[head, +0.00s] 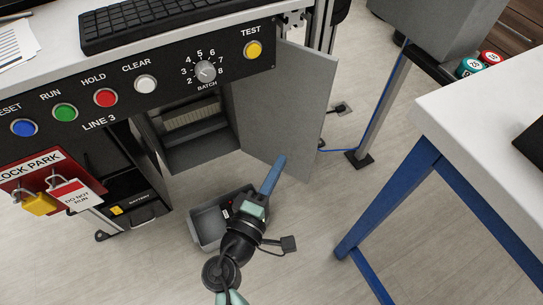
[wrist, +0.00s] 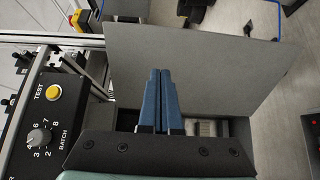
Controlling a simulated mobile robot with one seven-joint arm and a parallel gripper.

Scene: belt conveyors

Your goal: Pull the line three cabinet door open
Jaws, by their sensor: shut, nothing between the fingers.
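The LINE 3 cabinet door (head: 285,98) is a grey panel below the control panel, hinged on the right side of the opening. It stands swung well out, and the cabinet interior (head: 190,122) shows. In the wrist view the door (wrist: 200,60) fills the area beyond my fingers. My gripper (head: 279,162) is low in front of the cabinet, near the lower edge of the door in the head view. In the wrist view my gripper (wrist: 159,75) has its blue fingers together, with nothing between them. I cannot tell whether the fingertips touch the door.
The LINE 3 panel (head: 100,100) with buttons and a batch dial (head: 206,71) is above the opening. A grey bin (head: 208,226) is on the floor beside my arm. A white table with blue legs (head: 392,199) stands at right. Floor between is mostly clear.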

